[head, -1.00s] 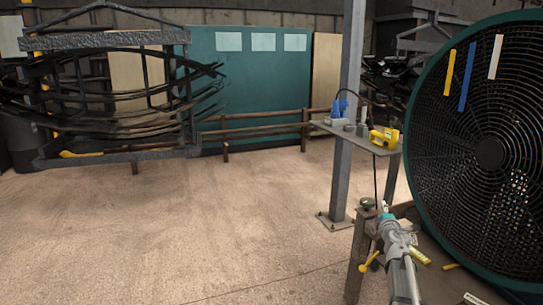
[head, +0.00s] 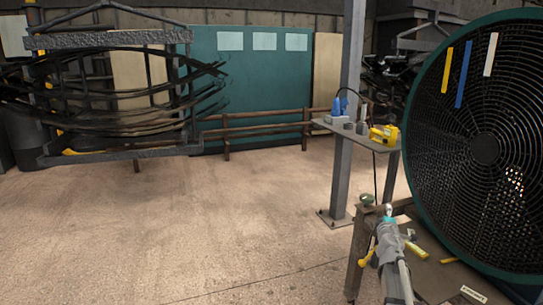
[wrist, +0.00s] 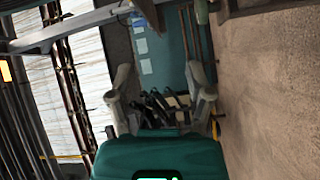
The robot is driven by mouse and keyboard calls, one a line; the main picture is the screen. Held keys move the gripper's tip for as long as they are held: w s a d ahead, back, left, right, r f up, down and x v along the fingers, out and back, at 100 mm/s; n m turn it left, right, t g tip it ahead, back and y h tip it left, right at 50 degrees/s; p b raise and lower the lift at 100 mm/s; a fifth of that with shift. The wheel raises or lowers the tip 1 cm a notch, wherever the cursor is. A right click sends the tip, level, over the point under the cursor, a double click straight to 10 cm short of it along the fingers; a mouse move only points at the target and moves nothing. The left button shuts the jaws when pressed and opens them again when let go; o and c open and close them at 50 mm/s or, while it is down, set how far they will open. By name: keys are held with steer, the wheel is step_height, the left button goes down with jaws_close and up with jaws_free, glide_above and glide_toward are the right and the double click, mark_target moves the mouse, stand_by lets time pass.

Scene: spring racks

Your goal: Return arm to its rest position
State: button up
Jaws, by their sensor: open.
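My arm shows at the lower right of the head view, a grey link with a teal band near its upper end, in front of the small work table (head: 362,262). My gripper (wrist: 162,98) shows in the wrist view with its two grey fingers spread wide apart. Nothing is held between them; only distant background with a teal panel and dark items shows there. The teal gripper body fills the bottom middle of that view. The fingers cannot be made out clearly in the head view.
A large round fan-like grille (head: 480,205) with a teal rim stands close right of my arm. A grey post (head: 345,120) and a shelf (head: 385,146) with a yellow tool (head: 383,135) stand beyond. A rack of black springs hangs left. Open floor (head: 200,230) lies left.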

steer(key=s+a+f+m+g+h+b, duration=0.1)
steer(key=s+a+f+m+g, duration=0.35)
steer(key=s+f+m, duration=0.2)
steer(key=s+a+f+m+g+b, duration=0.25)
steer(key=s+f+m+g, duration=0.25)
steer(key=s+f, duration=0.25)
steer(key=s+a+f+g+y, duration=0.3)
steer(key=s+a+f+g, duration=0.15)
steer(key=s+a, duration=0.35)
steer(key=s+a+f+g+y, duration=0.3)
steer(key=s+a+f+y, duration=0.15)
steer(key=s+a, duration=0.4)
step_height(320, 180, up, 38)
steer(key=p, duration=3.7)
steer(key=shift+w+m+h, duration=0.4)
steer(key=shift+m+h, duration=0.05)
